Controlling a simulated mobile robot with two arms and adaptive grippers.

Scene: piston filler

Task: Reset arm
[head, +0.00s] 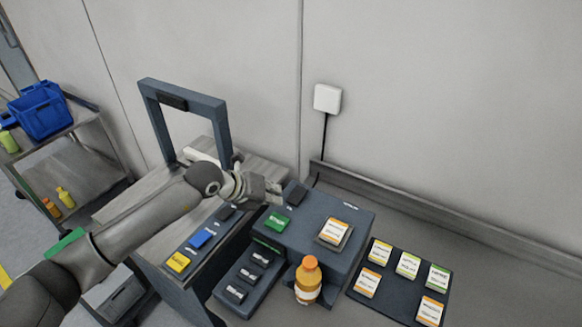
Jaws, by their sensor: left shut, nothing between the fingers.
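My left arm reaches in from the lower left. My left gripper (274,193) is shut and empty. It is over the back left of the dark filler housing (312,222), near a dark block (294,192); I cannot tell whether they touch. The housing's top also bears a green button (277,222) and a pad with an orange-and-white packet (334,232). An orange bottle (308,280) stands upright in front of the housing. My right gripper is not in view.
A dark tray (394,305) with several labelled packets lies at the right. A dark frame (221,129) stands behind my arm. Yellow (178,262) and blue (201,238) blocks lie on the left surface. A cart with a blue crate (41,112) is far left.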

